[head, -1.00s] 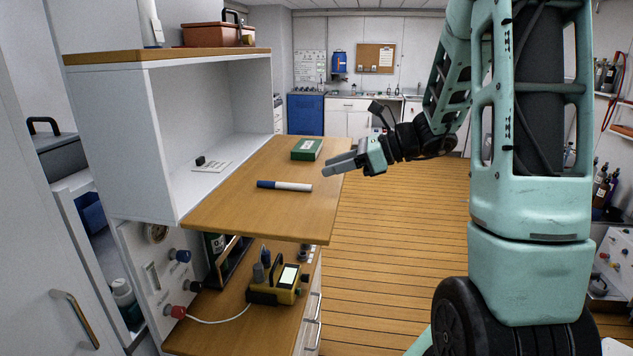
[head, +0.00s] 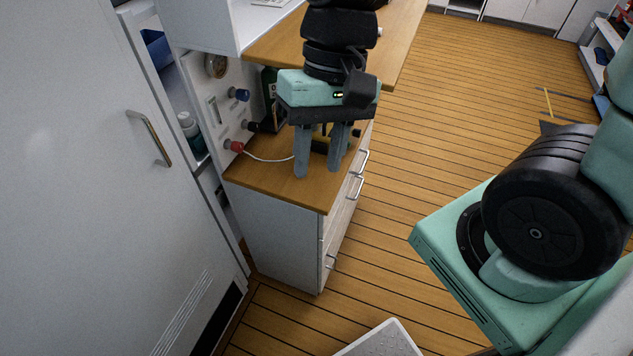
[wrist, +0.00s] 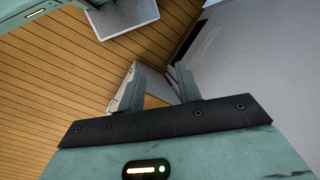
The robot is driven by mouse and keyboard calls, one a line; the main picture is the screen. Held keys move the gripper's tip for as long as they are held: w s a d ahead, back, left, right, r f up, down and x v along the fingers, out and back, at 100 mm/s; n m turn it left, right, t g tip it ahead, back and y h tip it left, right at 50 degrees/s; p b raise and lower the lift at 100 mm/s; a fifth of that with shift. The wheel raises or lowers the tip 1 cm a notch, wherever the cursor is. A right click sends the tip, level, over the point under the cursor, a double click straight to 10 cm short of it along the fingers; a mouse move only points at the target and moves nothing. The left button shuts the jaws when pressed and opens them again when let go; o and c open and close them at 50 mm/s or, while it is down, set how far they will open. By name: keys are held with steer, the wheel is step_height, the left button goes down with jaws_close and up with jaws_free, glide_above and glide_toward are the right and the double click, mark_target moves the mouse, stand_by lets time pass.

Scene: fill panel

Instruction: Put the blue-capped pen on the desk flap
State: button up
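The wooden desk flap (head: 402,45) crosses the top of the head view, partly hidden by my arm. The blue-capped pen is not in sight in either current view. My gripper (head: 318,172) points down in front of the flap, over the lower wooden counter (head: 275,185). Its two fingers are apart with nothing between them. The wrist view also shows my gripper (wrist: 160,68) with its fingers apart and empty.
A white cabinet door (head: 80,200) fills the left.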

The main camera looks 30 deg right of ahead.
steer(key=s+a+n, duration=0.1)
steer(key=n, duration=0.2)
steer(key=s+a+n+t+h, duration=0.1)
steer(key=s+n, duration=0.1)
steer(key=n, duration=0.1)
steer(key=s+a+n+t+h, duration=0.1)
steer(key=n, duration=0.1)
steer(key=shift+s+f+n, duration=0.3)
steer(key=shift+n, duration=0.1)
